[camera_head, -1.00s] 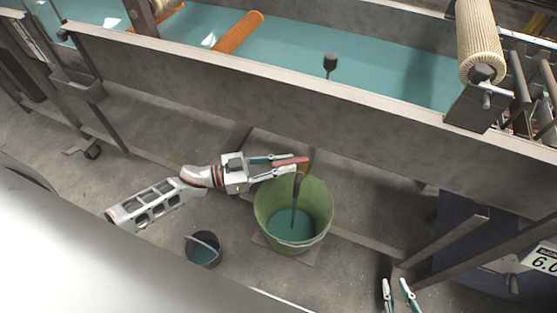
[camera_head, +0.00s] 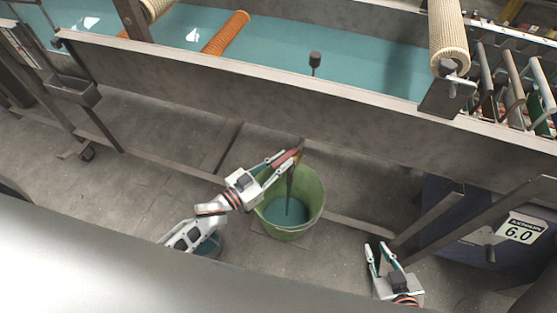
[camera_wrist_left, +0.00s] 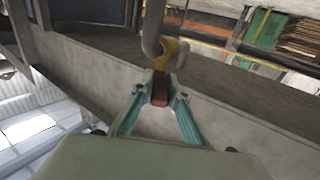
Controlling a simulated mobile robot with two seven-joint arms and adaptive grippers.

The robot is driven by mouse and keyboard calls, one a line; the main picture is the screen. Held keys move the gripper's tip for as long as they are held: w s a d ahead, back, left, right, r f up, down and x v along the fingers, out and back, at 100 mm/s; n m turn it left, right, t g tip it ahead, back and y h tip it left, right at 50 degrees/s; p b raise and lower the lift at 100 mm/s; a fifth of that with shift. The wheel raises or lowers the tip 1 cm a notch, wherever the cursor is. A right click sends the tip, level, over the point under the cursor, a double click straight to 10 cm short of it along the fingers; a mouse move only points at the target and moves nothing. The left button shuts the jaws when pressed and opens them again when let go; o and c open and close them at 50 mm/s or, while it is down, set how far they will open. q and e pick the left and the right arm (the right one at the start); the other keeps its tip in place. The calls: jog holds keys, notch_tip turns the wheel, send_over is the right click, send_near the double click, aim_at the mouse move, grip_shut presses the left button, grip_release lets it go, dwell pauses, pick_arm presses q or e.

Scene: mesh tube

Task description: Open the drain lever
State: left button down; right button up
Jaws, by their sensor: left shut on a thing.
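The red drain lever (camera_head: 284,161) sits at a small brass-coloured valve (camera_wrist_left: 172,49) below the front wall of the long trough. My left gripper (camera_head: 282,161) is shut on the lever; its red end also shows between the teal fingers in the left wrist view (camera_wrist_left: 160,92). A dark downpipe (camera_head: 290,180) hangs beside the lever, over the green bucket (camera_head: 311,208). The bucket holds teal liquid; I cannot tell whether a stream is running. My right gripper (camera_head: 382,257) is open and empty, low and right of the bucket.
The trough (camera_head: 240,89) of teal liquid spans the back, with rollers (camera_head: 225,32) above it. A dark blue cabinet (camera_head: 465,215) and slanted metal bars stand at the right.

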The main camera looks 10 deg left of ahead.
jog(key=shift+s+f, duration=0.1)
pick_arm(q)
jog(key=c, duration=2)
grip_release()
jog(key=shift+o, duration=0.2)
jog(key=v, duration=1.2)
jog(key=shift+r, duration=0.1)
jog(key=s+a+f+n+g+y+p, duration=0.2)
jog(key=s+f+g+y, duration=0.2)
jog(key=s+y, duration=0.3)
jog(key=s, duration=0.2)
jog(key=shift+s+a+f+n+y, duration=0.25)
jog(key=shift+s+a+n+y, duration=0.05)
jog(key=shift+s+y, duration=0.1)
pick_arm(e)
jog(key=shift+s+a+r, duration=0.2)
jog(key=shift+r, duration=0.5)
